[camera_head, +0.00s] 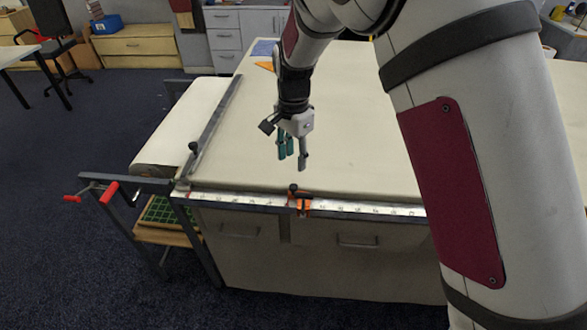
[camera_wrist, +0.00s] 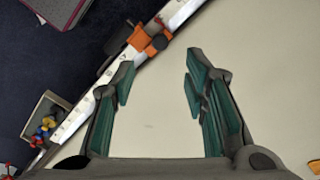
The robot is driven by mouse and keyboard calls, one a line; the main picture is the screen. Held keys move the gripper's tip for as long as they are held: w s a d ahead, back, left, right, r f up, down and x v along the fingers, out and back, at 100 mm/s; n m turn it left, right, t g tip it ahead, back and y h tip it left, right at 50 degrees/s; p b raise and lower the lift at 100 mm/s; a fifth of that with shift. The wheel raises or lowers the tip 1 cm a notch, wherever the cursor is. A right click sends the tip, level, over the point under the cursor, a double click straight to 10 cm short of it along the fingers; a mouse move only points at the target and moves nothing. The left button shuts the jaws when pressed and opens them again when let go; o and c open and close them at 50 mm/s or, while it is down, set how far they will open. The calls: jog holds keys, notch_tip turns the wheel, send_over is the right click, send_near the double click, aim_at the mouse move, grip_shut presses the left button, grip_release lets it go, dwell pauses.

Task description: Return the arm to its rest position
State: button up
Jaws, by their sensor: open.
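My gripper (camera_head: 293,158) is above the near part of the long cloth table (camera_head: 350,130), pointing down. In the wrist view my gripper (camera_wrist: 158,85) shows two teal-padded fingers spread apart. Nothing is between them but the bare cloth top (camera_wrist: 160,130). My arm comes in from the upper right of the head view and covers much of the right side.
A ruler rail (camera_head: 250,201) with an orange clamp (camera_head: 303,206) runs along the table's near edge. A cloth roll (camera_head: 170,135) and red-handled cranks (camera_head: 108,192) are at the left. An orange triangle (camera_head: 265,66) lies toward the back. The tabletop around my gripper is clear.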

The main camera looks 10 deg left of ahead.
jog(key=shift+r, duration=1)
jog(key=s+d+r+n+t+y, duration=0.1)
jog(key=s+d+r+n, duration=0.1)
jog(key=s+d+r, duration=0.4)
jog(key=s+d+r+n+t, duration=0.1)
jog(key=s+d+r+n, duration=0.15)
jog(key=d+r, duration=0.6)
jog(key=s+d+r+n+t, duration=0.1)
jog(key=s+d, duration=0.2)
jog(key=s, duration=0.3)
jog(key=s+d+r+n+t, duration=0.1)
jog(key=s+d+r+n, duration=0.1)
jog(key=s, duration=0.5)
jog(key=s+d+r+n+t+h, duration=0.1)
jog(key=s+d+r, duration=0.1)
jog(key=s+d, duration=0.3)
jog(key=shift+s+r, duration=0.2)
jog(key=shift+s, duration=0.5)
